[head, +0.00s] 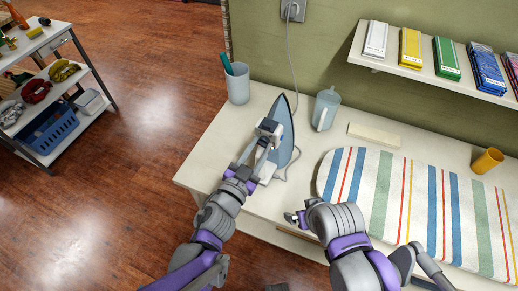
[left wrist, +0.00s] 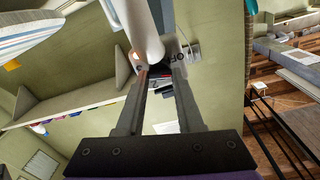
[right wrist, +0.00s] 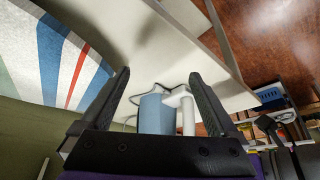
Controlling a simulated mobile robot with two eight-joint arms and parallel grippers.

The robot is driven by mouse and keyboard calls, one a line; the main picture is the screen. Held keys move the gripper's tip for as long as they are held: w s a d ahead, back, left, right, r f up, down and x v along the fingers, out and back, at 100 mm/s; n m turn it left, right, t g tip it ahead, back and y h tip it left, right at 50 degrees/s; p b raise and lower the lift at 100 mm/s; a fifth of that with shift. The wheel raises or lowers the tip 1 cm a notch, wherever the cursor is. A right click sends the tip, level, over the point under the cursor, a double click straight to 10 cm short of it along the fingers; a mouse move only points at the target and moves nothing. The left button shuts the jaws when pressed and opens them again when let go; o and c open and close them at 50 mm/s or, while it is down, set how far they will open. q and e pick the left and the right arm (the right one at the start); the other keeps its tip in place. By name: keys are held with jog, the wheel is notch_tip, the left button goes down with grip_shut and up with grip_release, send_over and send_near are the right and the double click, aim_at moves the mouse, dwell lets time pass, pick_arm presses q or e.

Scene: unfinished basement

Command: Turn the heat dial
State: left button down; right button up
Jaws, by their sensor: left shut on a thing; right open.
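The iron (head: 283,130), with a blue soleplate and a white body, stands upright on the table beside the wall. My left gripper (head: 268,138) reaches its white handle side and is shut on the heat dial, which the fingers mostly hide. In the left wrist view the fingertips (left wrist: 160,70) come together beneath the iron's white handle (left wrist: 143,28). My right gripper (head: 296,217) is open and empty over the table's front part, apart from the iron. The iron's blue and white parts (right wrist: 157,113) show beyond its fingers in the right wrist view.
A striped ironing board (head: 408,192) lies to the right on the table (head: 222,142). The cord runs up to a wall outlet (head: 294,10).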

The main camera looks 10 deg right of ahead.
pick_arm(q)
jog(key=shift+m, duration=0.5)
jog(key=c, duration=0.5)
grip_release()
jog(key=shift+c, duration=0.2)
jog(key=v, duration=1)
jog(key=shift+s+a+b, duration=0.3)
jog(key=shift+b, duration=0.05)
